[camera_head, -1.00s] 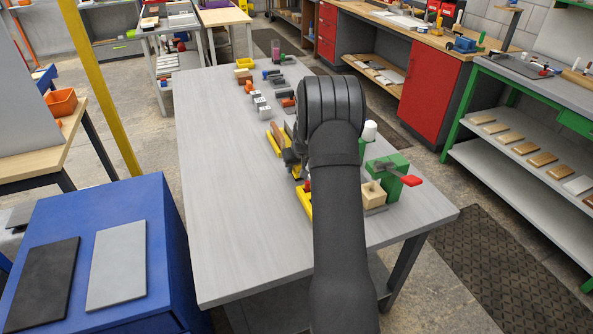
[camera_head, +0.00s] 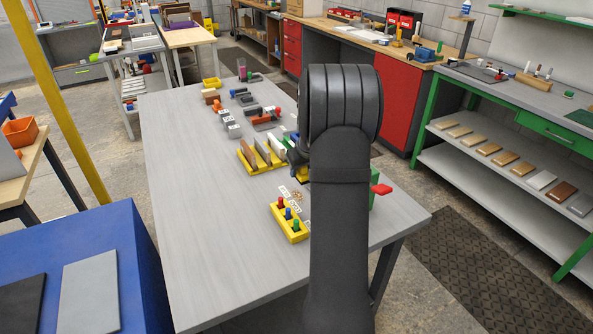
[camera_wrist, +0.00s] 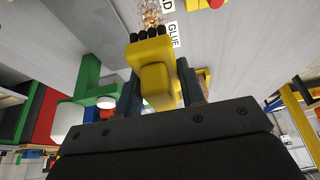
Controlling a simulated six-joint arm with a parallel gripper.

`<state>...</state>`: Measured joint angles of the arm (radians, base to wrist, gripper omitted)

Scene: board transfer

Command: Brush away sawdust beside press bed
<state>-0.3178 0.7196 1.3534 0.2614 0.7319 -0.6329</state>
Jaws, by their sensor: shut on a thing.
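My gripper (camera_wrist: 158,82) is shut on a yellow brush (camera_wrist: 152,50) with black bristles, seen in the wrist view. The bristle ends point to the top of that view, close to a patch of tan sawdust (camera_wrist: 152,13). I cannot tell whether they touch it. In the head view the sawdust (camera_head: 298,196) shows as a small patch beside white label cards, left of my arm. The press is mostly hidden behind my arm; a green part (camera_head: 374,200) and its red handle (camera_head: 381,189) stick out to the right.
A yellow block with coloured pegs (camera_head: 290,226) stands just in front of the sawdust. A yellow rack with boards (camera_head: 262,158) stands behind it, with several small tools further back. The left side of the grey table (camera_head: 195,180) is bare.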

